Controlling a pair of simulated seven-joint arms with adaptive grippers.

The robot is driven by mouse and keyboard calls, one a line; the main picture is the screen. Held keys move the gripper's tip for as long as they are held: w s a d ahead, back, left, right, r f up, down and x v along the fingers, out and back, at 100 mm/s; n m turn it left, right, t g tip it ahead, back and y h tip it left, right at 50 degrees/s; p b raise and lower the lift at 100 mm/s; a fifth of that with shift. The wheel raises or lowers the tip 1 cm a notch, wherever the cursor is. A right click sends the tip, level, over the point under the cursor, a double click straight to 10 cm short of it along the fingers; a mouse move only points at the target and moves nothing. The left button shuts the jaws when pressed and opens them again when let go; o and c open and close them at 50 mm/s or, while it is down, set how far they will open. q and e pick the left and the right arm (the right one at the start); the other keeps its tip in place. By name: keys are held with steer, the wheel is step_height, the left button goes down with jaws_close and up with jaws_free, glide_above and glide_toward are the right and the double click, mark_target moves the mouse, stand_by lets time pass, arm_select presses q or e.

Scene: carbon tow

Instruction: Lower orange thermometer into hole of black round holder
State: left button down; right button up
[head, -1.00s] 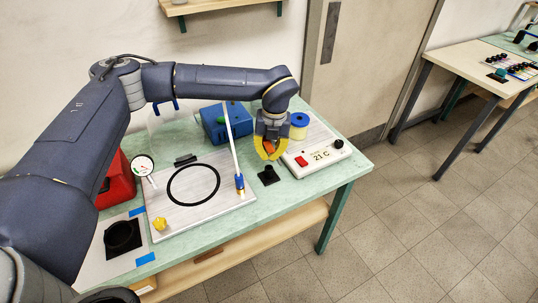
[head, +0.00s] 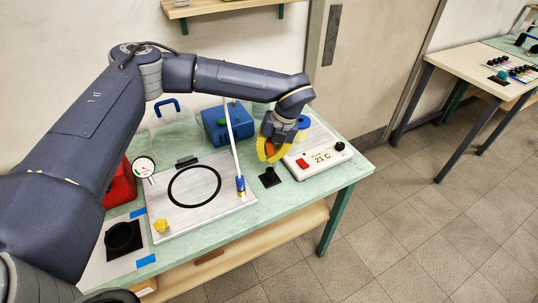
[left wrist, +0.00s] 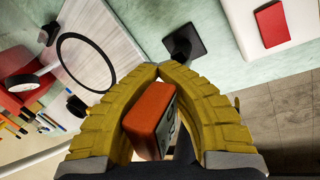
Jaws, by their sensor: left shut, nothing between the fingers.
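My left gripper (head: 268,160) has yellow ribbed fingers, shut with their tips together, just above and behind the black holder. The orange thermometer (head: 270,147) shows between its fingers. In the left wrist view the orange body (left wrist: 152,120) with a pale display face lies tilted in the gap behind the closed fingertips (left wrist: 158,68); I cannot tell whether the fingers press on it. Its lower end is not clear to see. The small black holder (head: 268,177) stands on the green bench top, and in the left wrist view (left wrist: 181,46) it lies beyond the fingertips, apart from them.
A white hot plate unit (head: 318,157) reading 21 C stands right of the holder. A metal plate (head: 216,206) with a black ring and a leaning white rod (head: 233,145) lie to the left. A blue box (head: 214,127) stands behind. The bench's front right corner is clear.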

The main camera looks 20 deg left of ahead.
arm_select(q)
steer(key=shift+a+y, duration=0.3)
steer(key=shift+y, duration=0.5)
steer(key=shift+f, duration=2.25)
stand_by(1.0)
steer(key=c, duration=1.5)
jaws_free()
steer(key=shift+s, duration=0.1)
steer(key=shift+r, duration=0.1)
steer(key=shift+v, duration=3.95)
